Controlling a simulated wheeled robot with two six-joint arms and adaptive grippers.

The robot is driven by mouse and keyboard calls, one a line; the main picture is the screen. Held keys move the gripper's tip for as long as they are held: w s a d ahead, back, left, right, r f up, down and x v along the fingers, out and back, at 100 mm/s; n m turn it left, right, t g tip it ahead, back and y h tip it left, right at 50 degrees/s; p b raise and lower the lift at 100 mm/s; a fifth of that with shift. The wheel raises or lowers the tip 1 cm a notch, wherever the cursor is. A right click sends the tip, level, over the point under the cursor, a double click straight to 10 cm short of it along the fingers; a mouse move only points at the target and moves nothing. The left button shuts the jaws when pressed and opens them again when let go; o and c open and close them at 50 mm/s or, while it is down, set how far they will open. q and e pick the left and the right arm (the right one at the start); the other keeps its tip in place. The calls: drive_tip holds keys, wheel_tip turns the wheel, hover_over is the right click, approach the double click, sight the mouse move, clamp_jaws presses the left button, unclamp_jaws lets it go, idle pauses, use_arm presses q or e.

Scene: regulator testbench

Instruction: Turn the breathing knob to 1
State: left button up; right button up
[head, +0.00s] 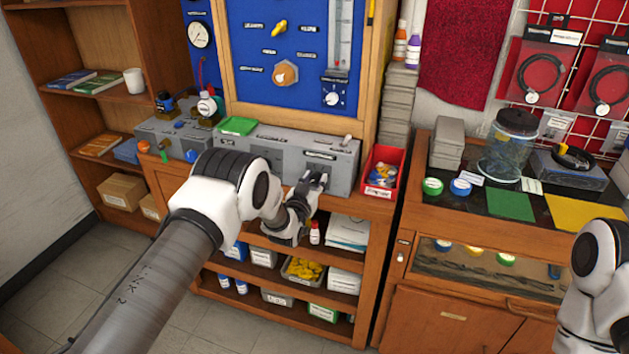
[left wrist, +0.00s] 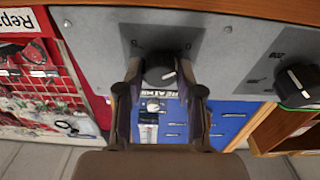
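A dark round knob (left wrist: 160,72) with a white pointer mark sits on the grey front of the bench unit in the left wrist view, beside a label partly hidden by the fingers. My left gripper (left wrist: 161,78) has one finger on each side of this knob. I cannot tell whether the fingers touch it. In the head view my left gripper (head: 314,182) is at the right part of the grey unit (head: 343,173) and hides the knob. A second dark knob (left wrist: 297,86) is on the panel in the left wrist view. My right gripper is out of view.
A red bin (head: 383,172) stands just right of the grey unit. A blue panel (head: 262,70) with a gauge and knobs rises behind it. Open shelves with boxes are below. A wooden cabinet (head: 480,330) with a glass jar (head: 508,145) stands at the right.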

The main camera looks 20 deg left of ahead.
use_arm(q)
drive_tip(key=shift+f+m+b, duration=0.15)
drive_tip(key=shift+m+b, duration=0.85)
drive_tip(key=shift+m, duration=0.1)
drive_tip(key=m+h+b, duration=0.1)
drive_tip(key=m+b, duration=0.1)
drive_tip(key=shift+m, duration=0.4)
drive_tip(key=m+h+b, duration=0.1)
drive_tip(key=m+b, duration=0.1)
drive_tip(key=m, duration=0.1)
drive_tip(key=shift+m+g, duration=0.3)
drive_tip(key=shift+m, duration=0.1)
drive_tip(key=shift+m+b, duration=0.65)
drive_tip(key=shift+m, duration=0.65)
drive_tip(key=shift+r+g+h, duration=0.2)
drive_tip(key=shift+g+h, duration=0.1)
drive_tip(key=o, duration=1.2)
drive_tip(key=shift+c, duration=0.2)
